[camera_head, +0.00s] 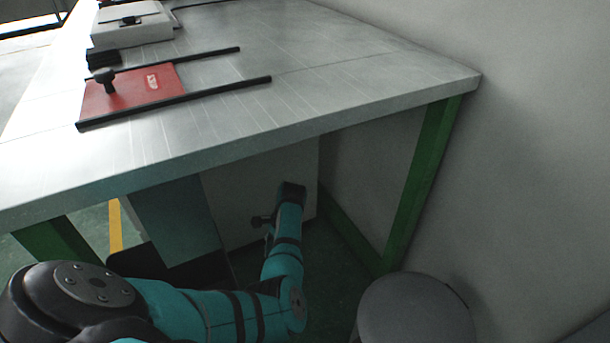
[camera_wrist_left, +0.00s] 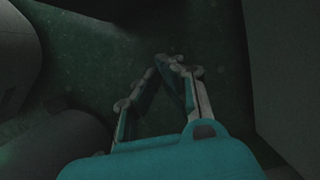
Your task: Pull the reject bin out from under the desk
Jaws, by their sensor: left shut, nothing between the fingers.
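The desk (camera_head: 330,85) has a pale metal top and green legs. Under it stand a grey-teal panel or box (camera_head: 172,222) and a large pale box or panel (camera_head: 240,195). I cannot tell which, if either, is the reject bin. My left arm reaches in from the lower left and ends under the desk edge beside the pale panel; its gripper is not clear there. In the left wrist view my left gripper (camera_wrist_left: 168,66) is shut and empty above dark green floor. A plain dark surface (camera_wrist_left: 285,70) stands to its right, apart from the fingers. My right gripper is not in view.
A round grey stool seat (camera_head: 415,308) stands at the lower right, near the green desk leg (camera_head: 422,185). A wall closes off the right side. A red plate (camera_head: 135,90) between black rails and a white device (camera_head: 130,25) sit on the desktop.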

